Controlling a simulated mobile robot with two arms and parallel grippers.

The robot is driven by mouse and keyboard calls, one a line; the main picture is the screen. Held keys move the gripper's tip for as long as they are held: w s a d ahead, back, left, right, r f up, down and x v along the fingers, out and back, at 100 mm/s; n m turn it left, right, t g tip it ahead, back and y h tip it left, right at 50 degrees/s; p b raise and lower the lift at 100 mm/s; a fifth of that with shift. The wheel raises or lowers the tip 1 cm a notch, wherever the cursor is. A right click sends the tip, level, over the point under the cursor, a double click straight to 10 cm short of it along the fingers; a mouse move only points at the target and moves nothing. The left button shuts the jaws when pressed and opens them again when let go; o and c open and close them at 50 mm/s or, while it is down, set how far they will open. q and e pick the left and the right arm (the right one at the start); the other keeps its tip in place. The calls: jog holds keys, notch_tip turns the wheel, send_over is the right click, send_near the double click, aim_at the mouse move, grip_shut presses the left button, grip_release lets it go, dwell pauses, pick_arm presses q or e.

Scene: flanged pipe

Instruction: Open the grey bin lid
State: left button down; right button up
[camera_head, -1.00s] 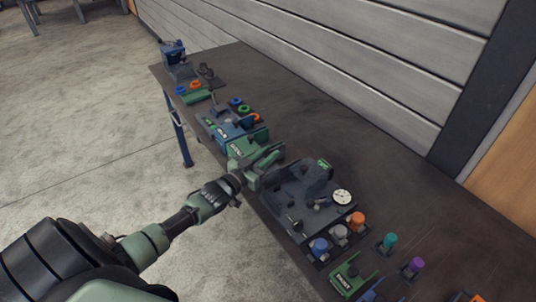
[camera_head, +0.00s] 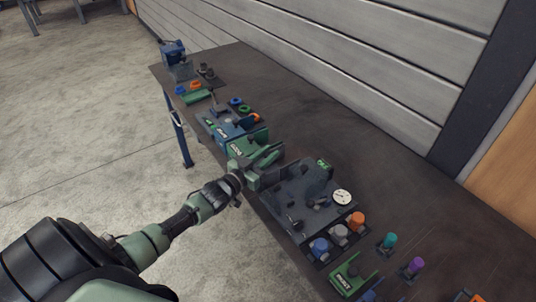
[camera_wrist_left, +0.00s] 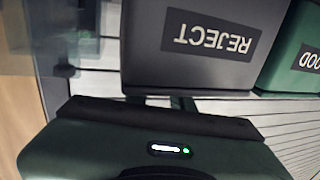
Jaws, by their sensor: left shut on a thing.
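The grey bin (camera_wrist_left: 205,62) with a REJECT label fills the upper middle of the left wrist view, its lettering upside down. In the head view I cannot clearly pick it out around my gripper. My left gripper (camera_head: 264,166) is at the table's front edge, between the green bin and the grey gauge fixture. In the left wrist view its dark green housing fills the bottom, and its fingers (camera_wrist_left: 160,102) reach the bin's lower edge in the picture. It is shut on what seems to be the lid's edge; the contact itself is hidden. My right gripper is out of view.
The green GOOD bin (camera_wrist_left: 292,55) stands right beside the grey bin. The gauge fixture (camera_head: 315,207) with a white dial is close to my gripper. Coloured caps, a green tray (camera_head: 348,280) and other parts line the front edge. The table's back strip (camera_head: 335,125) is clear.

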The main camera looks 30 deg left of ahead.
pick_arm(q)
jog(key=w, duration=0.1)
jog(key=w+d+b, duration=0.1)
jog(key=w+b, duration=0.1)
jog(key=shift+w+d, duration=0.3)
jog(key=shift+w, duration=0.1)
jog(key=c, duration=1.2)
grip_release()
jog(key=shift+s+a+b, duration=0.15)
jog(key=shift+s, duration=1.15)
jog(key=shift+s+a+b, duration=0.15)
jog(key=shift+s+a, duration=0.05)
jog(key=shift+s, duration=1.05)
jog(key=shift+s+a+b, duration=0.15)
jog(key=shift+s, duration=1.15)
